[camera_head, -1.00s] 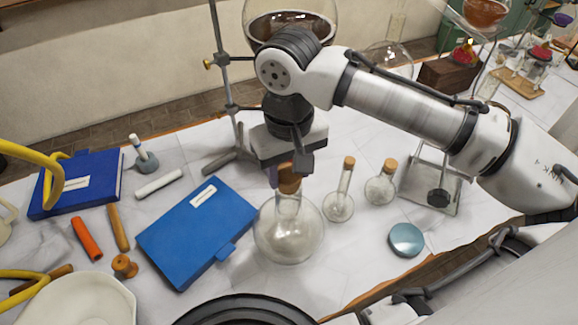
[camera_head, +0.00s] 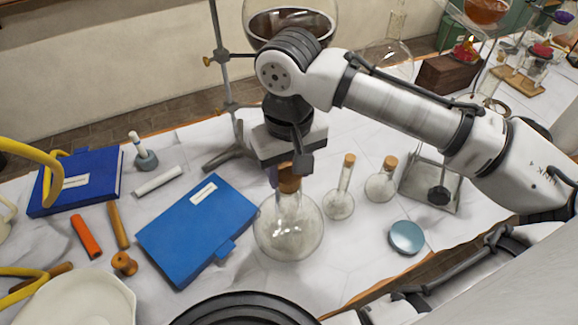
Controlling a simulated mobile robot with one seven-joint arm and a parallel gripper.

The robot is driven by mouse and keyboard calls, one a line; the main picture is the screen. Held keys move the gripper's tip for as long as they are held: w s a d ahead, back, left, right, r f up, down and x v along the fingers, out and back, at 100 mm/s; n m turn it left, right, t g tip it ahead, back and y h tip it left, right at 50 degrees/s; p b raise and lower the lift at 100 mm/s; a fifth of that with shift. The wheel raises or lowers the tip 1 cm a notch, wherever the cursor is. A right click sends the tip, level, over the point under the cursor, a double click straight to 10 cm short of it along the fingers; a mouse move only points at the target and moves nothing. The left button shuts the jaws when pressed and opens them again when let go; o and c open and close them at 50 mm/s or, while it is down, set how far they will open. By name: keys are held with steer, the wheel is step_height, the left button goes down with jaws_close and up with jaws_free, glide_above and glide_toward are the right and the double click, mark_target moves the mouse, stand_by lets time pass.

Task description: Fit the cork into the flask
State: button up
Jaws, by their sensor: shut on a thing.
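The clear round-bodied flask (camera_head: 289,232) stands upright on the white table in the middle of the view. A brown cork (camera_head: 288,180) is at the top of the flask's neck. My gripper (camera_head: 287,170) is directly above the neck, shut on the cork. The cork's lower end meets the mouth of the flask, but I cannot tell how deep it sits. The gripper's fingers partly hide the cork's top.
Two smaller corked flasks, one long-necked (camera_head: 340,200) and one short (camera_head: 382,182), stand close on the right. A teal disc (camera_head: 406,237) lies in front of them. A blue book (camera_head: 198,230) lies to the left. A metal stand (camera_head: 228,85) rises behind.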

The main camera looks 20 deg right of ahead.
mark_target(289, 174)
steer(key=shift+f, duration=0.6)
stand_by(2.0)
steer(key=o, duration=1.3)
steer(key=shift+o, duration=0.2)
steer(key=shift+r, duration=0.1)
steer(key=shift+r+p, duration=2.25)
steer(key=shift+r, duration=1.15)
steer(key=shift+s, duration=0.1)
